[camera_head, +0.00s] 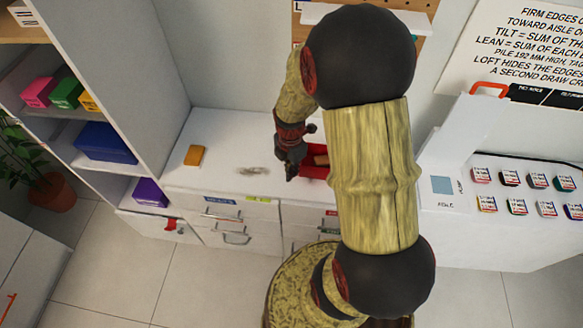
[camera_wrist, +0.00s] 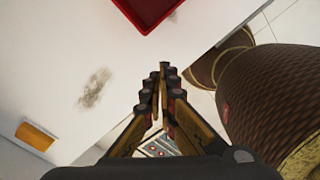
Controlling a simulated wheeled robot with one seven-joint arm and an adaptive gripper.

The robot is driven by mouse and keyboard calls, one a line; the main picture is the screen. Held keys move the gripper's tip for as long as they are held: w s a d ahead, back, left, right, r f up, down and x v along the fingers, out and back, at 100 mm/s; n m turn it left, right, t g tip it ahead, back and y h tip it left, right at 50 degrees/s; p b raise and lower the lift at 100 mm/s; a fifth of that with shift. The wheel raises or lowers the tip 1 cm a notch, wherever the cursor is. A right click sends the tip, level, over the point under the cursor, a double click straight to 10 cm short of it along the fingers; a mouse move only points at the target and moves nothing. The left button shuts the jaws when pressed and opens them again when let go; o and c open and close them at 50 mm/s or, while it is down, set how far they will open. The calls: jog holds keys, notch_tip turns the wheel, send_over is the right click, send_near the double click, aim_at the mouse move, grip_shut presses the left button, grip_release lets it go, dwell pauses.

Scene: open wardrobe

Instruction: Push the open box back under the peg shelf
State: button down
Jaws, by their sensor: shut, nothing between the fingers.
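The open box (camera_head: 313,173) is red and sits on the white counter, with a tan item showing inside it; my arm hides its right part. In the wrist view only a corner of the red box (camera_wrist: 150,14) shows at the top edge. My gripper (camera_head: 290,174) is just left of the box in the head view. In the wrist view my gripper (camera_wrist: 166,72) is shut and empty, with a gap between its tips and the box. The peg shelf (camera_head: 316,14) is a white ledge on a pegboard above the counter, mostly hidden behind my arm.
An orange block (camera_head: 194,155) lies on the counter at left, and a grey smudge (camera_head: 252,170) marks the surface between. Drawers (camera_head: 235,225) are below. A cubby shelf (camera_head: 160,90) stands left. Several small labelled items are on the right-hand counter (camera_head: 460,235).

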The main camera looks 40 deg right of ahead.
notch_tip(320, 180, down, 6)
jog(key=shift+r+b, duration=0.25)
jog(key=shift+b, duration=0.45)
jog(key=d, duration=0.3)
jog(key=shift+d+r, duration=0.1)
jog(key=shift+d, duration=0.05)
jog(key=shift+d+r+b, duration=0.1)
jog(key=shift+d+b, duration=0.2)
jog(key=shift+d, duration=0.1)
jog(key=shift+d, duration=0.3)
jog(key=d+p, duration=0.2)
jog(key=d, duration=1.7)
jog(key=shift+s+d+p, duration=0.1)
jog(key=shift+d+p, duration=0.25)
jog(key=shift+p, duration=0.05)
